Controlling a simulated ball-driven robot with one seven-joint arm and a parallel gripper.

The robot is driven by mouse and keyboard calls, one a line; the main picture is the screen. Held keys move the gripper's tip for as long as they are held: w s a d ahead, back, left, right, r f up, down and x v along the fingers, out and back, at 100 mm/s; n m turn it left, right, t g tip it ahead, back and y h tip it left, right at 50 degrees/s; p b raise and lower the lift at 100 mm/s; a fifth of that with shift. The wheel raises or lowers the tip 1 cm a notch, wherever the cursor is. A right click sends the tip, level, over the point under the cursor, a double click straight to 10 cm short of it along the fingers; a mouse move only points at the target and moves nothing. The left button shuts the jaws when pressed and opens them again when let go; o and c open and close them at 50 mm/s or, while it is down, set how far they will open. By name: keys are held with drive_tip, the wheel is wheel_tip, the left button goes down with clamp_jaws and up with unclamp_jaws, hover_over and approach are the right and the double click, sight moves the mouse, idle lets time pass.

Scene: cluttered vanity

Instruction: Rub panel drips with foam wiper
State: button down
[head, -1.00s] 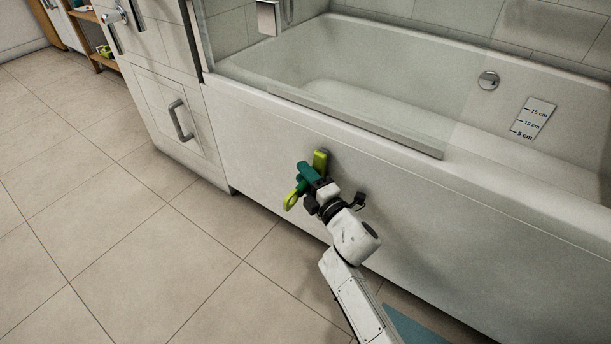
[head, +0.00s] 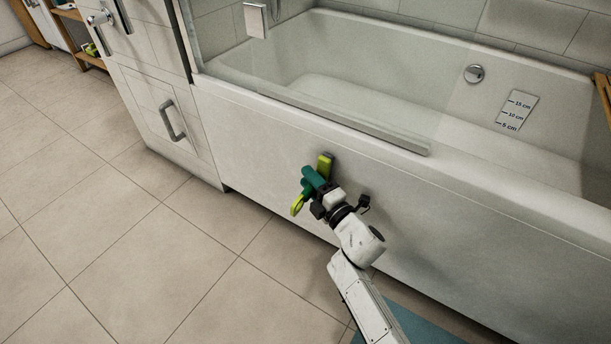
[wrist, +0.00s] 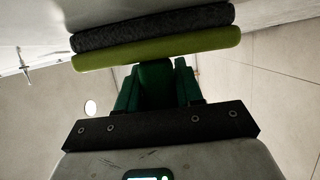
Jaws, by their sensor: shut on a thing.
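The foam wiper (head: 324,164) has a yellow-green head, a dark teal handle and a yellow-green loop at its lower end. My gripper (head: 318,192) is shut on the handle, in front of the white bath panel (head: 265,159). In the wrist view the wiper head shows a lime backing (wrist: 160,50) and a dark grey foam pad (wrist: 155,25), with the pad facing the white panel (wrist: 110,10). The pad is very close to the panel; I cannot tell whether they touch. I can make out no distinct drips on the visible panel.
The bathtub (head: 390,75) is above the panel, with a glass screen edge (head: 350,130) along its rim. A cabinet with a handle (head: 172,121) stands to the left. A blue mat (head: 415,328) lies by the panel, below right. Tiled floor (head: 110,250) at left is clear.

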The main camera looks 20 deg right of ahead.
sight(309, 198)
drive_tip(key=shift+w+a+b, duration=1.3)
drive_tip(key=shift+w+b, duration=0.5)
drive_tip(key=shift+b, duration=0.05)
drive_tip(key=s+d+p, duration=0.4)
drive_tip(key=s+p, duration=0.1)
drive_tip(key=s, duration=0.1)
drive_tip(key=shift+s+d+p, duration=0.25)
drive_tip(key=shift+d+p, duration=0.1)
drive_tip(key=shift+d, duration=0.05)
idle(2.5)
drive_tip(key=shift+s+a+f+b, duration=0.1)
drive_tip(key=shift+s+a+b, duration=0.2)
drive_tip(key=shift+s+a, duration=0.35)
drive_tip(key=shift+s+a+b, duration=0.3)
drive_tip(key=shift+s+a, duration=0.05)
drive_tip(key=shift+a, duration=0.5)
drive_tip(key=shift+s+a, duration=0.45)
drive_tip(key=shift+a, duration=0.15)
